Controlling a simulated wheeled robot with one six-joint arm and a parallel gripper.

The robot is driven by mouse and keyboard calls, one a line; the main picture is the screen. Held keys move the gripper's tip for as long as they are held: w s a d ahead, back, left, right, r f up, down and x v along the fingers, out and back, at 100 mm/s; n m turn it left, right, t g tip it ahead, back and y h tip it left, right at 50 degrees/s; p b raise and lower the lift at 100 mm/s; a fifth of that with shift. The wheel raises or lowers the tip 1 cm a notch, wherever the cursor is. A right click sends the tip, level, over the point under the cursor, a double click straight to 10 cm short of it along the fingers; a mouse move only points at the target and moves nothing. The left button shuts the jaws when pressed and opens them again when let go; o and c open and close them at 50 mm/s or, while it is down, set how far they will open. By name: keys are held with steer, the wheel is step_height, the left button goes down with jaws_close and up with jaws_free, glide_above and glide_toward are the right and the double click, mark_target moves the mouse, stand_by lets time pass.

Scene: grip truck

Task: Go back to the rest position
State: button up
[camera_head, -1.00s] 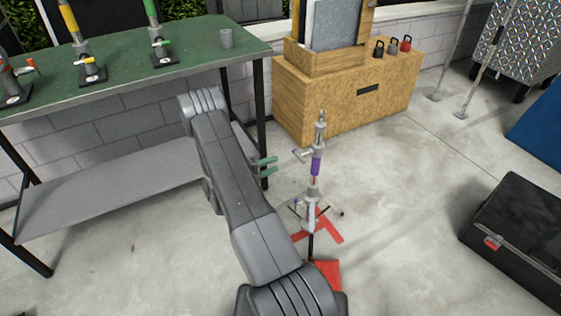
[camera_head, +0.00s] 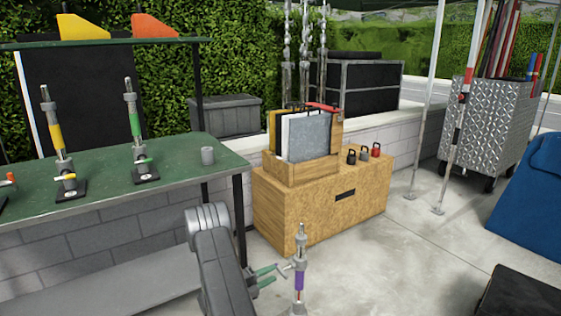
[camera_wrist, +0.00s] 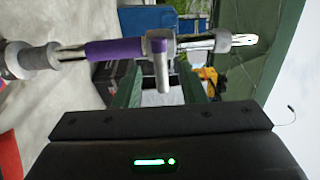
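My gripper (camera_head: 274,273) has two green fingers, spread apart with nothing held between them. It also shows in the wrist view (camera_wrist: 161,90). Just beyond the fingertips is an upright grey grip stand with a purple sleeve (camera_head: 299,279). In the wrist view the stand lies sideways across the top, its purple sleeve (camera_wrist: 114,49) left of centre. Its short grey side handle (camera_wrist: 161,68) points toward the gap between my fingers. I cannot tell whether a fingertip touches it. The stand's base is below the head view. My arm reaches up from the bottom of the head view.
A green table (camera_head: 110,200) at left carries a yellow stand (camera_head: 56,140), a green stand (camera_head: 135,130) and a grey cup (camera_head: 208,155). A wooden box (camera_head: 300,215) is behind the purple stand. A black case (camera_head: 520,295) is at lower right. Open concrete floor lies between.

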mark_target(278, 270)
steer(key=x, duration=0.6)
steer(key=shift+w+d, duration=0.2)
steer(key=shift+d, duration=0.05)
steer(key=shift+a, duration=0.1)
steer(key=v, duration=1.4)
steer(key=x, duration=1.3)
steer(key=shift+d, duration=0.3)
steer(key=shift+w+d+b, duration=0.3)
steer(key=shift+b, duration=0.1)
steer(key=shift+s+a+m+b, duration=0.1)
steer(key=shift+m+b, duration=0.3)
steer(key=shift+m, duration=0.6)
steer(key=m+b, duration=0.1)
steer(key=m, duration=0.1)
steer(key=m+b, duration=0.1)
steer(key=m, duration=0.2)
steer(key=shift+r, duration=0.25)
steer(key=shift+s+m, duration=0.1)
steer(key=shift+m, duration=0.2)
